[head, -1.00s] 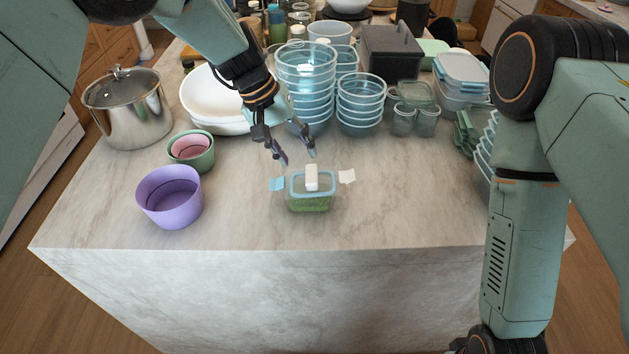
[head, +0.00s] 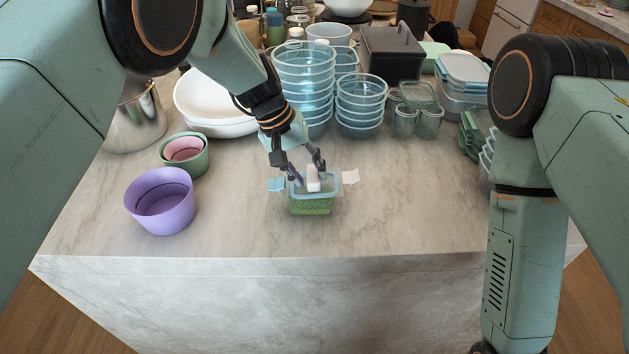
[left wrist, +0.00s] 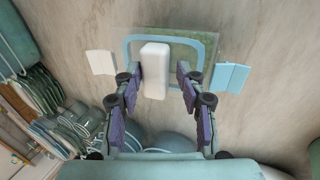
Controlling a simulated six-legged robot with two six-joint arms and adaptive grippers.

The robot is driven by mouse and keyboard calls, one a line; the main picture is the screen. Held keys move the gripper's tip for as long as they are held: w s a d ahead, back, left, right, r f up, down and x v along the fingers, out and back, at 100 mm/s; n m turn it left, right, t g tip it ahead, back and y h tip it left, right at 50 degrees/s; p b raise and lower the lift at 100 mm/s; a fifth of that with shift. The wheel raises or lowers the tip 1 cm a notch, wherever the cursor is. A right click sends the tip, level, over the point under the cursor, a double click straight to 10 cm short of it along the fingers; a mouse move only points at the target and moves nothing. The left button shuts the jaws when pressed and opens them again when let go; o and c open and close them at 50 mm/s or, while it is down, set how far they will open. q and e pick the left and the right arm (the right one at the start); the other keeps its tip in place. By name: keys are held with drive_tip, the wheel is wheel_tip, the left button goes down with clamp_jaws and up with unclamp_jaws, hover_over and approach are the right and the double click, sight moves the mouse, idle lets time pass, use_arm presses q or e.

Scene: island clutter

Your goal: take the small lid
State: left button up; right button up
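A small clear container (head: 311,208) with green contents stands near the front of the counter. Its small lid (head: 328,194) has a light-blue rim and a white block-like handle (head: 313,178). The lid's blue rim (left wrist: 207,42) and white handle (left wrist: 154,72) also show in the left wrist view. My left gripper (head: 308,181) is open at the handle. In the left wrist view its fingers (left wrist: 158,78) lie on either side of the handle, with a clear gap on the right and little on the left.
A blue flap (head: 276,185) and a white flap (head: 350,177) lie beside the lid. Purple (head: 160,205) and green (head: 196,163) bowls stand left. Stacked glass bowls (head: 360,108) and a white basin (head: 205,105) stand behind. The counter right of the container is clear.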

sight(316, 175)
use_arm(q)
drive_tip(key=shift+s, duration=0.35)
drive_tip(key=c, duration=0.4)
drive_tip(key=shift+a, duration=0.1)
clamp_jaws()
drive_tip(key=shift+w, duration=0.15)
drive_tip(key=shift+r+p, duration=1.85)
drive_tip(key=shift+r, duration=0.25)
drive_tip(key=shift+f, duration=0.1)
